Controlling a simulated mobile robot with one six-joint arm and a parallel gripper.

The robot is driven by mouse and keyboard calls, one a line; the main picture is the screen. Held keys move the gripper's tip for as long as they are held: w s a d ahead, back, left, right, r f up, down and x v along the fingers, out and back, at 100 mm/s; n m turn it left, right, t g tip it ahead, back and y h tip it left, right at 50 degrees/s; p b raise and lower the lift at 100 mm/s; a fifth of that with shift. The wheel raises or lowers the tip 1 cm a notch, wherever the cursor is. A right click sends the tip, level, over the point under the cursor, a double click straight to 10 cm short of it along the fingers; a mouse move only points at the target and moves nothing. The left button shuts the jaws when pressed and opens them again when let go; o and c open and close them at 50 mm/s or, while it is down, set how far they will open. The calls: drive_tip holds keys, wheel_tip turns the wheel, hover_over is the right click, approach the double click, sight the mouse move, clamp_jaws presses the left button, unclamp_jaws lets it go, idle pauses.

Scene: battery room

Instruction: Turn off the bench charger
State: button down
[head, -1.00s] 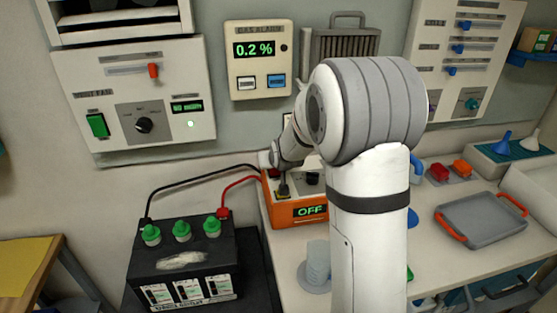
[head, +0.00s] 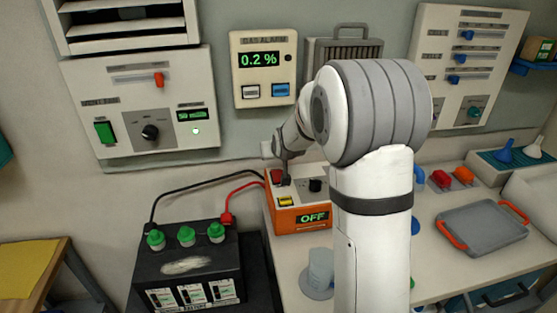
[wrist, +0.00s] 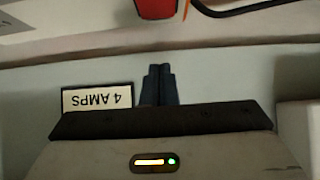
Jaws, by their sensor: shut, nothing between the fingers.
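The bench charger (head: 275,220) is an orange box with a pale top on the bench, and its display (head: 313,218) reads OFF in green. Its top carries a black knob (head: 316,185), a red part (head: 277,176) and a yellow patch (head: 286,202). My gripper (head: 285,182) is over the charger's left part, close to the red part; I cannot tell whether it touches. In the wrist view its dark fingers (wrist: 160,72) are together and empty. A label reading 4 AMPS (wrist: 97,98), upside down, and a red piece (wrist: 156,8) show there.
A black battery (head: 185,265) with green caps stands at left, joined to the charger by black and red cables. A gas alarm (head: 264,70) and vent panel (head: 142,105) hang behind. A grey tray (head: 482,228) and a clear cup (head: 320,268) are on the bench.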

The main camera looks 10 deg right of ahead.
drive_tip(key=w+r+b+v, duration=0.1)
drive_tip(key=v, duration=0.8)
drive_tip(key=shift+s+r+b, duration=0.15)
drive_tip(key=shift+r+b, duration=0.2)
drive_tip(key=shift+r, duration=0.05)
drive_tip(key=shift+d, duration=0.1)
drive_tip(key=s+f+g, duration=0.2)
drive_tip(key=s+g, duration=0.1)
drive_tip(key=s, duration=1.3)
drive_tip(key=s+a+f+g, duration=0.1)
drive_tip(key=s+f+g, duration=0.2)
drive_tip(key=s, duration=1.3)
drive_tip(key=shift+a+f+g, duration=0.3)
drive_tip(key=shift+g, duration=0.3)
drive_tip(key=shift+s, duration=0.1)
